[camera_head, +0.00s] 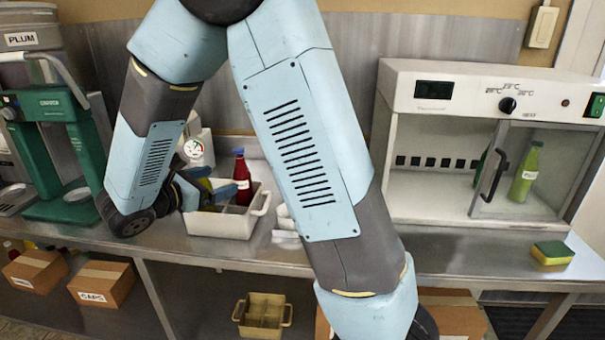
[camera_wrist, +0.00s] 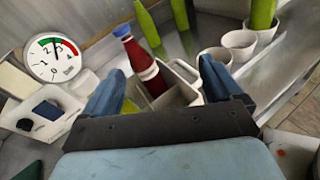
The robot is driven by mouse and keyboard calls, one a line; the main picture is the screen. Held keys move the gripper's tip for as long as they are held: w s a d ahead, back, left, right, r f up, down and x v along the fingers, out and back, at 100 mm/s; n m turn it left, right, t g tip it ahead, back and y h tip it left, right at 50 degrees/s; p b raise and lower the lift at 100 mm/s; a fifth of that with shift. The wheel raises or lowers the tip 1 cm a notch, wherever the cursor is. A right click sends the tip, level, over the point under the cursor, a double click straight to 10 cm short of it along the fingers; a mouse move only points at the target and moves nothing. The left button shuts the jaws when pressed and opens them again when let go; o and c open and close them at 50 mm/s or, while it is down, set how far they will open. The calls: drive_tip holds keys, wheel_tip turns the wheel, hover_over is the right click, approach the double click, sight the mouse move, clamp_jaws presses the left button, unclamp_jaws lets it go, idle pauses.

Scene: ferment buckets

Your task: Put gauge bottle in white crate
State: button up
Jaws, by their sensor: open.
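The white crate (camera_head: 228,226) stands on the steel counter, partly hidden behind my arm. A dark red bottle (camera_head: 241,166) with a white label stands upright in it; the wrist view shows its blue cap. My gripper (camera_head: 234,187) is open, low over the crate. In the wrist view the red bottle (camera_wrist: 139,62) shows beyond and between my blue fingers (camera_wrist: 160,85), with no visible grip on it. A yellow-green thing (camera_wrist: 130,106) shows low between the fingers, mostly hidden. A round dial gauge (camera_head: 194,148) stands behind the crate. I cannot tell which bottle is the gauge bottle.
Small white cups (camera_wrist: 239,44) stand right of the crate. A white incubator (camera_head: 440,150) holds a green bottle (camera_head: 525,172) behind its glass door. A sponge (camera_head: 552,252) lies at the right. A green machine (camera_head: 60,150) stands left. Boxes (camera_head: 102,283) sit below.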

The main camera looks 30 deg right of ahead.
drive_tip(key=s+d+r+m+g+y, duration=0.4)
drive_tip(key=s+d+m+g, duration=0.3)
drive_tip(key=s+d+m, duration=0.4)
drive_tip(key=s+d+r+m+t+y, duration=0.1)
drive_tip(key=s+r+m+t+y, duration=0.3)
drive_tip(key=s+m+y, duration=0.5)
drive_tip(key=shift+s+d+r+m+t+y, duration=0.35)
drive_tip(key=shift+s+r+m, duration=0.6)
drive_tip(key=shift+s, duration=0.4)
drive_tip(key=shift+c, duration=0.3)
